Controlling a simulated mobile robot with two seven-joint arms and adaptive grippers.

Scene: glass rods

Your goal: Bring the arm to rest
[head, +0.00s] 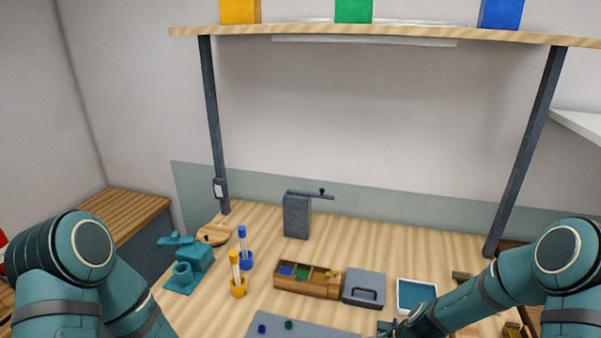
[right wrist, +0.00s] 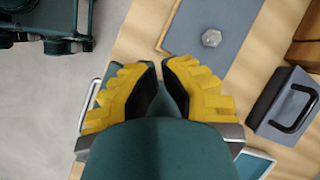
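My right gripper (right wrist: 160,66) has two yellow ridged fingers with black pads in the right wrist view. Their tips come close together with no object visible between them. Whether they fully meet is not clear. It hangs above the front part of the workbench, near a blue-grey mat (right wrist: 222,22). In the head view my right arm reaches in from the lower right, with its end at the bottom edge. My left arm shows only in part at the lower left; its gripper is outside the frame.
On the workbench (head: 335,225) are glass rods in a yellow holder (head: 238,288) and a blue holder (head: 246,260), a compartment box (head: 307,284), a grey case (head: 364,289), and a blue-and-white tray (head: 416,294). A shelf (head: 400,35) spans above.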

